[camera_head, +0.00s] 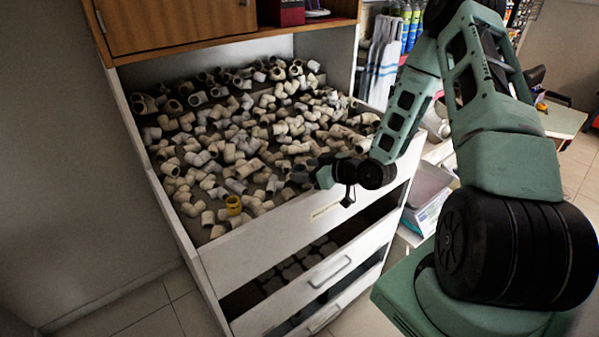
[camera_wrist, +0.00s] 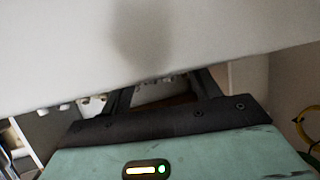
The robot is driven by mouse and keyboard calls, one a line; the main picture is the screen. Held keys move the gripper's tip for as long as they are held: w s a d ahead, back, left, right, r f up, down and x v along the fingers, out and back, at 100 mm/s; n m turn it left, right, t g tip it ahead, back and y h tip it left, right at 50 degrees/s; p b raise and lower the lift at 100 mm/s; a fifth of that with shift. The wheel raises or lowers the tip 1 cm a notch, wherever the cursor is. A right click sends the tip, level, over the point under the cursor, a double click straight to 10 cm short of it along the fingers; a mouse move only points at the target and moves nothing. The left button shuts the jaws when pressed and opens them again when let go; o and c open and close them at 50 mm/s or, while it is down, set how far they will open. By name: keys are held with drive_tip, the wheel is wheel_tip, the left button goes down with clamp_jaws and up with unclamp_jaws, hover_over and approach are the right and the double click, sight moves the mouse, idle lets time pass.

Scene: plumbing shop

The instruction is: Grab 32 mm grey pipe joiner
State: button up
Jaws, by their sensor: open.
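Many white, cream and grey pipe fittings (camera_head: 240,140) lie heaped in the open top drawer in the head view. I cannot tell which one is the 32 mm grey pipe joiner. My gripper (camera_head: 302,168) is at the drawer's front right, just behind the front panel and close to the fittings. Its fingertips are small and dark against the heap. In the wrist view, my gripper (camera_wrist: 165,92) has its two black fingers apart, with no held part visible. A pale panel hides their tips. A few fittings show small beneath the panel's edge.
The white drawer front (camera_head: 290,230) stands close to my gripper. A yellow fitting (camera_head: 233,205) lies at the drawer's front left. A lower drawer (camera_head: 300,268) holds dark parts. A wooden cabinet (camera_head: 175,22) overhangs the back. A white bin (camera_head: 428,185) stands to the right.

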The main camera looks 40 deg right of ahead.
drive_tip(key=shift+f+p+x, duration=0.25)
drive_tip(key=shift+p+x, duration=0.75)
drive_tip(key=shift+x, duration=1.35)
drive_tip(key=shift+s, duration=0.15)
drive_tip(key=c, duration=1.1)
drive_tip(key=shift+o, duration=0.2)
drive_tip(key=shift+r, duration=0.1)
